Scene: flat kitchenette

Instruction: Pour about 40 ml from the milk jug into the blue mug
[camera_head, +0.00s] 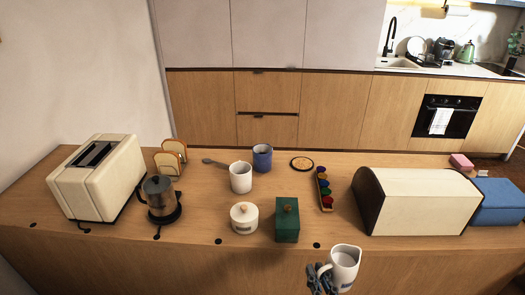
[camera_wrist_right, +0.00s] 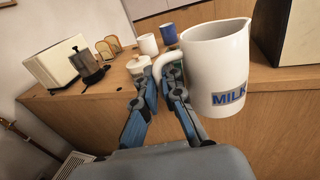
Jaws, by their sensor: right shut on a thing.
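The white milk jug (camera_head: 345,266), marked MILK in blue, is held upright in front of the table's near edge. My right gripper (camera_head: 321,277) is shut on the jug's handle, left of its body. In the right wrist view the jug (camera_wrist_right: 222,70) fills the upper right, and the gripper fingers (camera_wrist_right: 158,88) close around the handle. The blue mug (camera_head: 262,158) stands upright on the far part of the table, well beyond the jug; it also shows in the right wrist view (camera_wrist_right: 168,34). My left gripper is not in view.
A white mug (camera_head: 240,177) stands next to the blue mug. Nearer are a white lidded pot (camera_head: 244,218) and a green box (camera_head: 287,220). A row of capsules (camera_head: 324,190) and a bread bin (camera_head: 420,202) stand right; a toaster (camera_head: 98,177) and glass pot (camera_head: 160,197) stand left.

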